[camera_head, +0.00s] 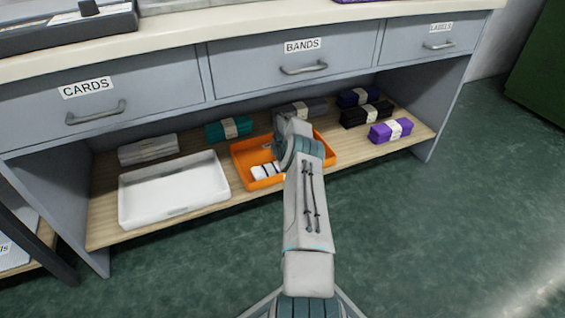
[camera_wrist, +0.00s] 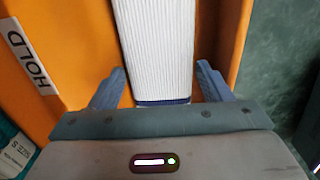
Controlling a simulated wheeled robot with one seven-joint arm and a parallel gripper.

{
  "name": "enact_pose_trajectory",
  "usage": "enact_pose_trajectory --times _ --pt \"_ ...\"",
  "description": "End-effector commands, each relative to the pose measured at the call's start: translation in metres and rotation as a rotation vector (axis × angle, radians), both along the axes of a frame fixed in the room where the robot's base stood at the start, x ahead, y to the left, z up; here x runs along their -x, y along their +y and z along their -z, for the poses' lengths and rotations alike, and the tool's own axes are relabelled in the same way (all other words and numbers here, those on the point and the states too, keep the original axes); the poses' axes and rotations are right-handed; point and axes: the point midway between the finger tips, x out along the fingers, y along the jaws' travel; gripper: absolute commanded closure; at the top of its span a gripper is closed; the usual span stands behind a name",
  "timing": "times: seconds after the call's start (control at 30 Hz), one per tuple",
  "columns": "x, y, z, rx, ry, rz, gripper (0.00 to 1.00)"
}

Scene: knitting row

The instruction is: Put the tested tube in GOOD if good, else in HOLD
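A white ribbed tube (camera_wrist: 155,45) with a dark blue end band lies in the orange tray (camera_wrist: 75,60), whose label reads HOLD. My gripper (camera_wrist: 161,68) is open, with one blue finger on each side of the tube and a small gap at each side. In the head view, a white piece with dark bands (camera_head: 267,171) shows in the orange tray (camera_head: 318,165), partly hidden by my arm. My fingers are hidden there. The white tray (camera_head: 150,215) to the left is empty; its front label is too small to read.
The trays stand on a wooden shelf (camera_head: 105,232) under drawers labelled CARDS (camera_head: 95,112), BANDS (camera_head: 303,70) and LABELS (camera_head: 440,45). Banded bundles in grey (camera_head: 140,151), teal (camera_head: 214,131), black (camera_head: 360,115) and purple (camera_head: 385,135) lie behind and right. The floor in front is clear.

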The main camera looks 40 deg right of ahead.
Motion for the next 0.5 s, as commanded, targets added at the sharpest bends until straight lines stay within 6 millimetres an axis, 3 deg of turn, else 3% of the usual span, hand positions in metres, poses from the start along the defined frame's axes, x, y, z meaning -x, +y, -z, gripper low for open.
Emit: enact_pose_trajectory --times 0.23,0.5 --pt "0.0 0.0 -0.004 0.001 -0.001 0.0 0.28" --pt "0.0 -0.001 -0.046 0.002 -0.001 0.0 0.28"
